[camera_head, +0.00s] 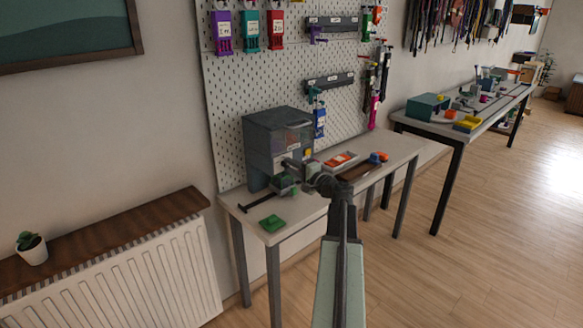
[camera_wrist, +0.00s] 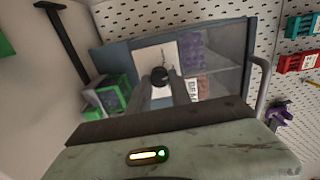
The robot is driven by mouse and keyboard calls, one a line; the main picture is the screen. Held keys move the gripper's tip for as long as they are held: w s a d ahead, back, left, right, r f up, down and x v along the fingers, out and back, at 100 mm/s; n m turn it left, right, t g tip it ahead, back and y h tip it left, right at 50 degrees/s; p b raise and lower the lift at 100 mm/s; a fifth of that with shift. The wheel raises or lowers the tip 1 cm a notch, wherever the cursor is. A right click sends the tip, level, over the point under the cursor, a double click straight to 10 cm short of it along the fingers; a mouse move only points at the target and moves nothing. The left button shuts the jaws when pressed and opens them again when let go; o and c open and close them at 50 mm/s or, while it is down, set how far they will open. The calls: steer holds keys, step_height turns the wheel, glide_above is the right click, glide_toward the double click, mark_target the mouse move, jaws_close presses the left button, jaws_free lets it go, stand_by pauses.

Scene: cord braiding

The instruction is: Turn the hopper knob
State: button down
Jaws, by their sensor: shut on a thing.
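The hopper (camera_head: 262,150) is a blue-grey box with a clear-windowed front, standing at the back left of the near table. In the wrist view its front (camera_wrist: 225,60) fills the upper middle, with coloured contents behind the windows. The hopper knob (camera_wrist: 160,74) is small, dark and round, in front of a white label plate. My gripper (camera_wrist: 162,88) has its fingers at the knob and is shut on it. In the head view my gripper (camera_head: 293,167) reaches the hopper's lower front, and the arm hides the knob there.
A green container (camera_wrist: 108,95) sits beside the hopper's lower front. A green block (camera_head: 272,223) lies at the table's near left corner, by a dark bar (camera_head: 257,201). A tray (camera_head: 340,160) with orange items lies to the right. A pegboard (camera_head: 225,90) stands behind.

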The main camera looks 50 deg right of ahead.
steer(key=shift+f+m, duration=0.1)
steer(key=shift+m, duration=1)
steer(key=shift+a, duration=0.1)
steer(key=c, duration=1.2)
jaws_free()
steer(key=shift+o, duration=0.2)
steer(key=shift+s, duration=0.1)
steer(key=s, duration=0.7)
steer(key=shift+s+a, duration=0.2)
steer(key=shift+s, duration=0.2)
